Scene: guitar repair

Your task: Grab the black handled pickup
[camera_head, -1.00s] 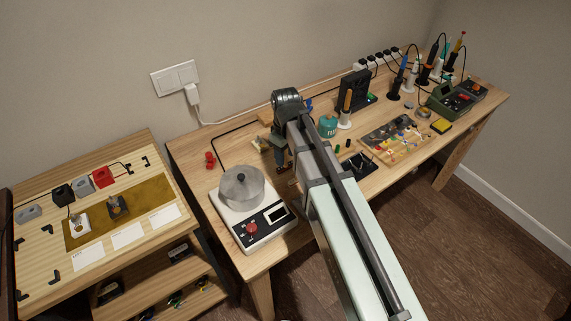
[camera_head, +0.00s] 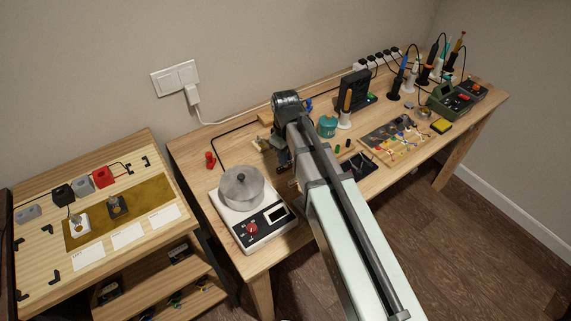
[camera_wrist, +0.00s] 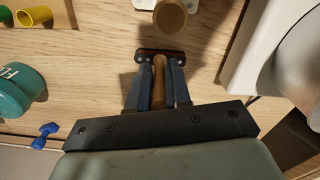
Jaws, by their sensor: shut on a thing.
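My gripper (camera_wrist: 160,66) is shut in the wrist view, its two dark fingers on either side of a slim brown handle. The handle belongs to a dark-based piece, which looks like the black handled pickup (camera_wrist: 159,54); its dark base shows across the fingertips. In the head view my gripper (camera_head: 283,163) is low over the bench, just behind the scale, and the arm hides most of what it holds. Whether the piece touches the bench is not clear.
A white piece with a round wooden knob (camera_wrist: 170,18) lies close beyond the fingertips. A teal tub (camera_head: 327,126) stands to the right. The left board (camera_head: 130,170) holds two knobbed pieces.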

